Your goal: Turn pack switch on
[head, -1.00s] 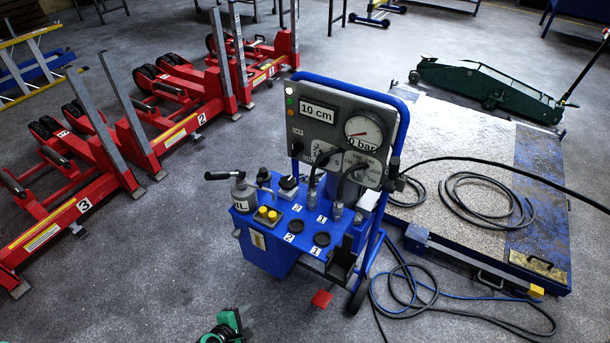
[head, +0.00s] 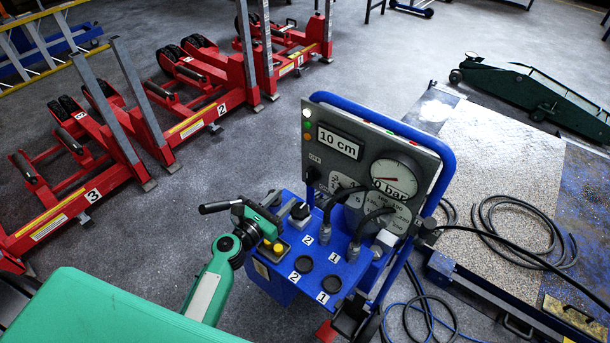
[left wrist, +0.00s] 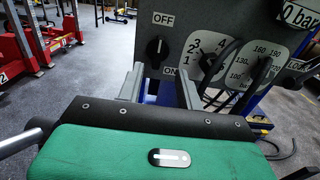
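The pack switch is a black rotary knob (left wrist: 157,49) on the grey panel. Its OFF label is above and its ON label below; its white mark points up towards OFF. It also shows in the head view as a small dark knob (head: 311,176) at the panel's lower left. My left gripper (left wrist: 161,86) is open and empty, its two grey fingers apart and pointing at the panel, below and in front of the knob. In the head view my left gripper (head: 266,214) is over the left side of the blue pack (head: 335,272). My right gripper is not in view.
A dark handle (head: 218,207) juts out near my left gripper. Hoses rise in front of the panel's dials. Red wheel lifts (head: 130,140) stand on the left, a green trolley jack (head: 530,95) at the back right. Coiled hose (head: 520,230) lies on the platform.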

